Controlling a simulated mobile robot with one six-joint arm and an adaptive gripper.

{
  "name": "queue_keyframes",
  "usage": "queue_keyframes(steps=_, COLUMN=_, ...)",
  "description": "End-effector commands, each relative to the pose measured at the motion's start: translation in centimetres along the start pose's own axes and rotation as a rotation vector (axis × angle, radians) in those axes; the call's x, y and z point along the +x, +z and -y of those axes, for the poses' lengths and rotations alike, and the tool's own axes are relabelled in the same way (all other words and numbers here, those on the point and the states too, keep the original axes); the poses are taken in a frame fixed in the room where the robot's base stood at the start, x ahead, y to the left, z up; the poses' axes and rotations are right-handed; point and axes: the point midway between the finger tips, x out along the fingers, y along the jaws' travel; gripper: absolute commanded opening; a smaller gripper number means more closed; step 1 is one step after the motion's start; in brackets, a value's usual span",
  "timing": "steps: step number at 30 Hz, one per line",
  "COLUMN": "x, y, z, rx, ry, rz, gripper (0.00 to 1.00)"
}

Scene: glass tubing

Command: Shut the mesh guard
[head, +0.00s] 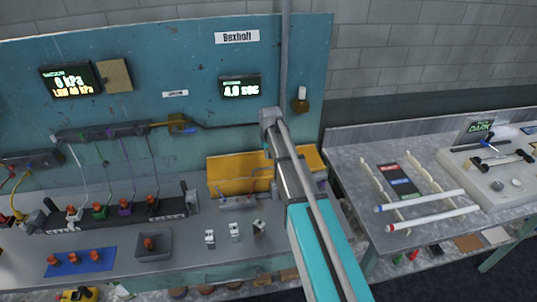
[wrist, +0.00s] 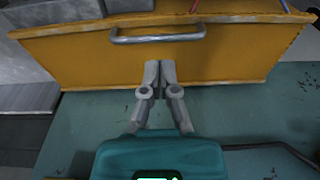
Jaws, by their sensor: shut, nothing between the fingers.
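A yellow housing or panel (wrist: 80,58) with a grey bar handle (wrist: 157,36) fills the upper part of the wrist view. No mesh can be made out on it, so I cannot tell whether it is the guard itself. In the head view the yellow housing (head: 228,166) stands at the foot of the teal back panel, with a grey handle on its front; my arm covers part of it. My gripper (wrist: 160,66) is shut and empty, its fingertips over the yellow face just below the handle in the wrist view. Whether they touch it is unclear. In the head view my gripper is not discernible.
Several small grey clamps (head: 234,232) stand on the bench before the housing. A black rack (head: 120,215) with coloured valves, a grey tray (head: 152,243) and a blue mat (head: 80,262) lie left. The right bench (head: 350,160) holds glass tubes (head: 432,200).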

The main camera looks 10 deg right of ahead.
Motion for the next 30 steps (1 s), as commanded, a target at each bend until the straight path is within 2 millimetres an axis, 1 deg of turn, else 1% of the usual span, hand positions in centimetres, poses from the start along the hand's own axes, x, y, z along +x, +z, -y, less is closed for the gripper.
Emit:
queue_keyframes(steps=1, x=-0.9, y=0.0, z=0.0, rx=0.000, ry=0.000, rz=0.000, gripper=0.00)
queue_keyframes(steps=18, x=-5.6, y=0.5, z=0.0, rx=0.000, ry=0.000, rz=0.000, gripper=0.00)
queue_keyframes(steps=24, x=-6.5, y=0.6, z=0.0, rx=0.001, ry=0.000, rz=0.000, gripper=0.00)
queue_keyframes(steps=30, x=-6.8, y=0.6, z=-0.1, rx=0.001, ry=0.000, rz=0.000, gripper=0.00)
